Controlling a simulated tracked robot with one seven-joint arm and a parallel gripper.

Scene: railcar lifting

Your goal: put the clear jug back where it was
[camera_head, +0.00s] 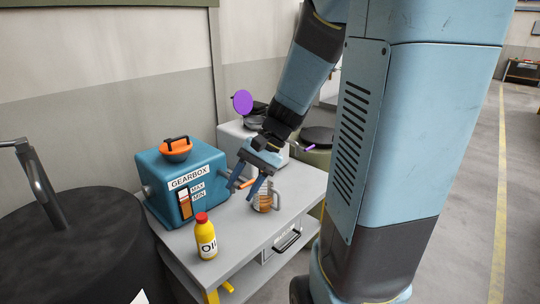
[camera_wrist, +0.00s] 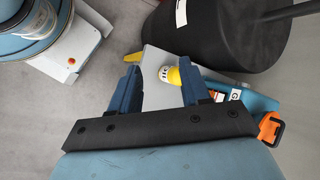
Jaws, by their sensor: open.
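The clear jug (camera_head: 264,202) holds brown liquid and stands upright on the grey bench (camera_head: 232,236), near its right side, with its handle to the right. My gripper (camera_head: 245,190) is open and empty, just left of the jug in the head view, with one finger close to it. I cannot tell whether they touch. In the wrist view the open fingers (camera_wrist: 159,67) show no jug between them; a yellow bottle top lies in line beyond. The jug is not visible there.
A blue gearbox (camera_head: 210,180) with a MAX/MIN window and orange cap (camera_head: 175,149) stands at the bench's back left. A yellow oil bottle (camera_head: 206,241) with red cap stands at the front. A black drum (camera_head: 75,250) is left of the bench.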

